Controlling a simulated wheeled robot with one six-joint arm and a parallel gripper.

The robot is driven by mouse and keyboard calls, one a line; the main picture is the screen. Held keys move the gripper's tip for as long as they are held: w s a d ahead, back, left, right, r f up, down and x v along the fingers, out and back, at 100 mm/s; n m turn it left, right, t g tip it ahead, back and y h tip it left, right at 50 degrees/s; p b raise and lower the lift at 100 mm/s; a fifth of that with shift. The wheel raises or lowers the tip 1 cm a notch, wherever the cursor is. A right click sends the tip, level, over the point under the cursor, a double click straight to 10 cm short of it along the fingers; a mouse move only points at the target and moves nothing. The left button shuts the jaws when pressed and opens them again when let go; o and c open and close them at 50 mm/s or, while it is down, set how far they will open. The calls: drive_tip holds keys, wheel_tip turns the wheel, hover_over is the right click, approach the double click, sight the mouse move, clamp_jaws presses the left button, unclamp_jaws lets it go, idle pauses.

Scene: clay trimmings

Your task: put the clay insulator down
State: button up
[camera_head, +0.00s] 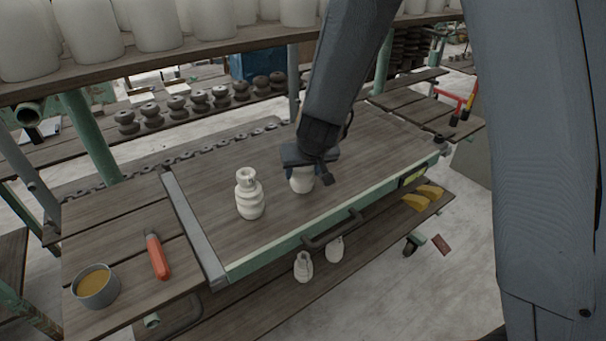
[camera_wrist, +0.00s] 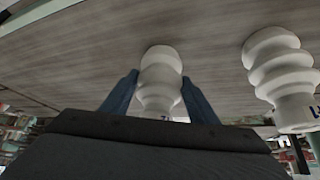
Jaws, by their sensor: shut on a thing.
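A pale clay insulator (camera_head: 301,181) is at my gripper (camera_head: 308,172) over the wooden cart top. In the wrist view the insulator (camera_wrist: 161,78) sits between the two blue fingers of my gripper (camera_wrist: 160,92), which are shut on it. Its far end is at or close to the wooden surface; I cannot tell whether it touches. A second pale ribbed insulator (camera_head: 250,195) stands upright on the cart top to the left, apart from my gripper. It also shows at the right of the wrist view (camera_wrist: 281,80). My gripper hides the upper part of the held insulator.
The cart top (camera_head: 215,215) has a metal strip on its left and a green front edge with a handle (camera_head: 333,230). A cup (camera_head: 95,286) and an orange-handled tool (camera_head: 157,257) lie left. Two pale insulators (camera_head: 303,267) are on the lower shelf. Dark insulators (camera_head: 200,101) stand behind.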

idle(0.3)
drive_tip(key=o, duration=1.5)
drive_tip(key=shift+f, duration=0.1)
drive_tip(key=shift+r, duration=0.3)
drive_tip(key=p+v, duration=0.6)
drive_tip(key=v, duration=0.5)
drive_tip(key=shift+s+r, duration=0.25)
drive_tip(key=shift+s, duration=0.05)
drive_tip(key=s+d+g, duration=0.1)
drive_tip(key=s+d, duration=0.4)
drive_tip(key=s+d+r+m+g+h, duration=0.1)
drive_tip(key=s+d, duration=0.4)
drive_tip(key=d, duration=0.1)
drive_tip(key=s+d+r+m+g, duration=0.1)
drive_tip(key=s+d+g, duration=0.1)
drive_tip(key=s+d, duration=0.3)
drive_tip(key=shift+s+d, duration=0.15)
drive_tip(key=shift+d, duration=0.1)
